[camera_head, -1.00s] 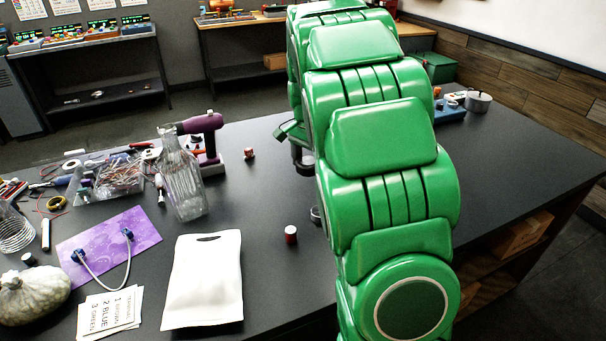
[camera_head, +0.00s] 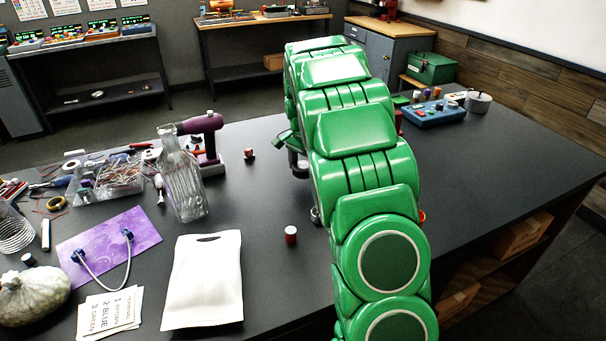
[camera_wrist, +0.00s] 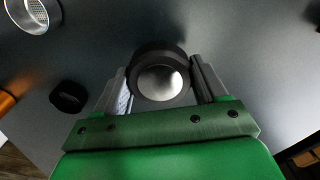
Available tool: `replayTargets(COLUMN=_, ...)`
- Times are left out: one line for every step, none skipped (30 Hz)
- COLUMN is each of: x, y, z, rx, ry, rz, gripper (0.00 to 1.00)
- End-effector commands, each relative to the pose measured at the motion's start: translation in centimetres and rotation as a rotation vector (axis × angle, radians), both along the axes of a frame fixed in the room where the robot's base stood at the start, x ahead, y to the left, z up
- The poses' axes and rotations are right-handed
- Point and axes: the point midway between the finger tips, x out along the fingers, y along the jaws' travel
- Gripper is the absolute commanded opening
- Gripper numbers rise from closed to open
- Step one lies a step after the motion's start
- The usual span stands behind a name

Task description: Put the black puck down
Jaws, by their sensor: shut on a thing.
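In the wrist view, my gripper (camera_wrist: 164,82) is shut on a round black puck (camera_wrist: 160,52) with a silvery, shiny face. One finger is on each side of it. A dark shadow lies on the grey surface beyond the puck; whether the puck touches the surface I cannot tell.
In the wrist view, a small black round piece (camera_wrist: 68,96) lies left of the gripper, with a perforated metal cup (camera_wrist: 32,14) at the upper left.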

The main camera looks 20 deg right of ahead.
Motion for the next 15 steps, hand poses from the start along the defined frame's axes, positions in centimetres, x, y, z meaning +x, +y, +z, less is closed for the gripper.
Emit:
replayTargets(x=0.1, y=0.0, z=-0.1, rx=0.0, ry=0.0, rz=0.0, gripper=0.3)
replayTargets(x=0.2, y=-0.1, z=-0.2, rx=0.0, ry=0.0, rz=0.0, gripper=0.3)
replayTargets(x=0.4, y=-0.1, z=-0.4, rx=0.0, ry=-0.001, rz=0.0, gripper=0.3)
replayTargets(x=0.5, y=-0.1, z=-0.6, rx=0.0, ry=0.0, rz=0.0, gripper=0.3)
replayTargets(x=0.5, y=-0.1, z=-1.0, rx=0.0, ry=0.0, rz=0.0, gripper=0.3)
replayTargets(x=0.5, y=-0.1, z=-1.6, rx=0.0, ry=0.0, rz=0.0, gripper=0.3)
replayTargets(x=0.5, y=-0.1, z=-2.0, rx=0.0, ry=-0.001, rz=-0.001, gripper=0.3)
replayTargets(x=0.5, y=-0.1, z=-2.4, rx=0.0, ry=-0.001, rz=-0.001, gripper=0.3)
replayTargets(x=0.5, y=-0.1, z=-2.9, rx=0.001, ry=0.0, rz=-0.001, gripper=0.3)
replayTargets(x=0.5, y=-0.1, z=-3.2, rx=0.001, ry=0.0, rz=-0.001, gripper=0.3)
replayTargets(x=0.5, y=-0.1, z=-3.4, rx=0.001, ry=0.0, rz=-0.001, gripper=0.3)
replayTargets(x=0.5, y=-0.1, z=-3.5, rx=0.0, ry=-0.001, rz=-0.001, gripper=0.3)
replayTargets(x=0.5, y=-0.1, z=-3.6, rx=0.0, ry=-0.001, rz=-0.001, gripper=0.3)
replayTargets(x=0.5, y=-0.1, z=-3.5, rx=0.001, ry=-0.002, rz=-0.001, gripper=0.3)
replayTargets(x=0.5, y=-0.1, z=-3.5, rx=0.001, ry=-0.002, rz=-0.001, gripper=0.3)
